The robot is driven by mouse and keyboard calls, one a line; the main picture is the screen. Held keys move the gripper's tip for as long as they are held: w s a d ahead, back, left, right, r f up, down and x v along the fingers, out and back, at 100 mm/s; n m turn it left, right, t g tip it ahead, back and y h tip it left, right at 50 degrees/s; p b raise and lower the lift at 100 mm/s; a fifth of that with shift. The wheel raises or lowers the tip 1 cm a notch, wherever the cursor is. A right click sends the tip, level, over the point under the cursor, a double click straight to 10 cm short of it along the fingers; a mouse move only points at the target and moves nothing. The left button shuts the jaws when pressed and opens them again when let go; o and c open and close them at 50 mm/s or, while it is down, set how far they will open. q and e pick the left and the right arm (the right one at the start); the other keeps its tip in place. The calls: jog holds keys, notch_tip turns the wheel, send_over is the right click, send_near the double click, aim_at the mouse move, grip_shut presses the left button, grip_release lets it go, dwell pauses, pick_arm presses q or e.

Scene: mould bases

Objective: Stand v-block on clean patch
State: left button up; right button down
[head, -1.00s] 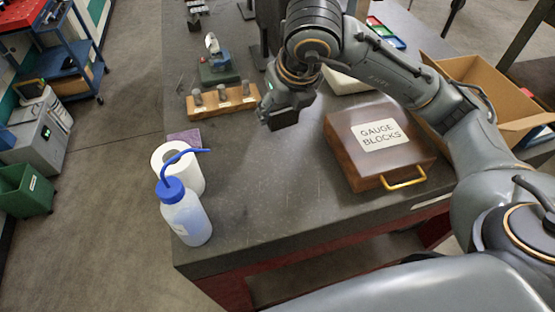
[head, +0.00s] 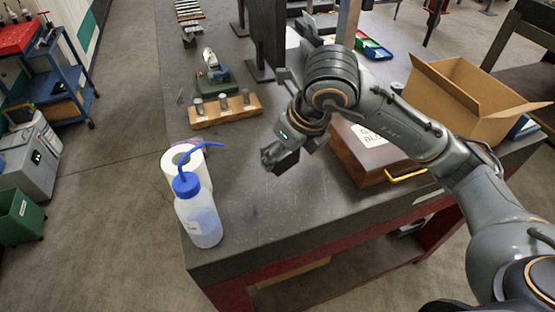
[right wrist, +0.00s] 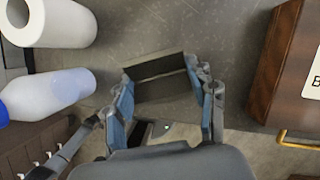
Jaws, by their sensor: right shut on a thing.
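The v-block (right wrist: 158,68) is a dark grey metal block held between the fingertips of my right gripper (right wrist: 166,82) in the right wrist view. In the head view my right gripper (head: 282,152) is over the dark bench top, right of the wash bottle and left of the gauge-block case, with the v-block (head: 279,161) at its tip. The v-block seems to be above the bench surface; the exact gap cannot be told. I cannot make out a distinct clean patch on the grey bench top (head: 260,215). My left gripper is not in view.
A wash bottle (head: 198,216) and a white paper roll (head: 172,160) stand at the left front. A brown gauge-block case (head: 362,167) lies to the right, an open cardboard box (head: 465,100) beyond. A wooden rack (head: 226,112) with weights stands behind. The front bench area is clear.

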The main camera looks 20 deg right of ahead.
jog(key=w+f, duration=0.2)
jog(key=w+f+p, duration=0.1)
jog(key=w+f, duration=0.1)
jog(key=f, duration=0.1)
jog(key=shift+w+d+f, duration=0.15)
jog(key=shift+w+d, duration=0.05)
jog(key=shift+w, duration=0.1)
notch_tip(320, 180, down, 3)
jog(key=shift+w+p, duration=0.15)
jog(key=shift+p, duration=0.75)
jog(key=shift+f, duration=0.2)
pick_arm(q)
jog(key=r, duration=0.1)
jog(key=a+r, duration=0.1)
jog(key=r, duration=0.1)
pick_arm(e)
jog(key=shift+f, duration=0.2)
jog(key=c, duration=0.5)
grip_release()
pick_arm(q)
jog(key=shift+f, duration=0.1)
pick_arm(e)
jog(key=shift+o, duration=0.3)
